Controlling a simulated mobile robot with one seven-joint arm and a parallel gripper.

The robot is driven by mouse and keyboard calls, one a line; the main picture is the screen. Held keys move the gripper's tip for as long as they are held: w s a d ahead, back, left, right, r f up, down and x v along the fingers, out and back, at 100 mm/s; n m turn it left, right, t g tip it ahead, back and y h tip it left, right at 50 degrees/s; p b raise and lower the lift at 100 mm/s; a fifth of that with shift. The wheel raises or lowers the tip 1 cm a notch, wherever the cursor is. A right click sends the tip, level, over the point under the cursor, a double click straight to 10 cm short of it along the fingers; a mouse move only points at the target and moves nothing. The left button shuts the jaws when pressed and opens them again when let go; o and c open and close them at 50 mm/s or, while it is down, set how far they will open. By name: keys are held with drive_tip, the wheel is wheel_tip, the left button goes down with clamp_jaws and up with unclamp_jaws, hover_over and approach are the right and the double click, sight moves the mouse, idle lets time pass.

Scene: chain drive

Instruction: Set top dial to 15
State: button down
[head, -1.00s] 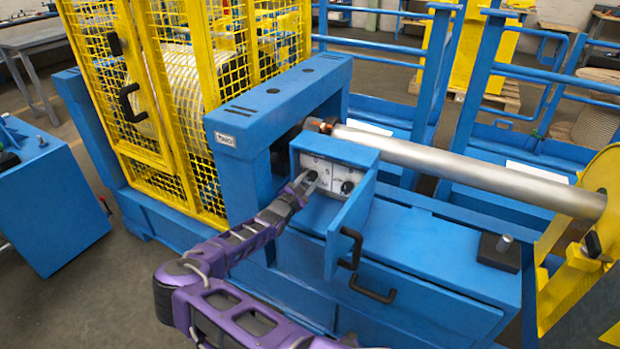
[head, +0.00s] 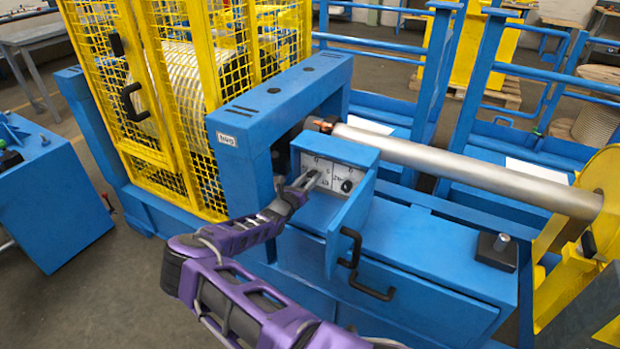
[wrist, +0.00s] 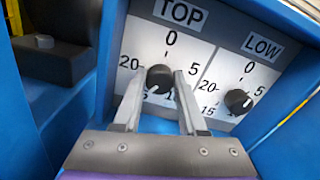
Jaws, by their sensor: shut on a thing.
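The top dial (wrist: 159,79) is a black round knob on a white plate under the label TOP. Its white mark points to the lower left, towards the side where 15 sits. The 15 and part of the 10 are covered by my fingers. My gripper (wrist: 158,76) has one finger on each side of this knob and is shut on it. In the head view my gripper (head: 314,180) reaches into the open control box (head: 350,150), and its fingers hide the top dial.
The low dial (wrist: 238,101) is just right of my right finger. The box's open blue door (head: 349,232) with a black handle stands at its right front. A blue frame (head: 236,160) rises on the left, and a metal shaft (head: 465,170) runs behind.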

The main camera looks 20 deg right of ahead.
drive_tip(key=shift+n, duration=0.8)
drive_tip(key=shift+c, duration=2.3)
unclamp_jaws()
drive_tip(key=shift+a, duration=0.1)
drive_tip(key=p+v, duration=0.1)
drive_tip(key=v, duration=1.6)
drive_tip(key=shift+s+a, duration=0.1)
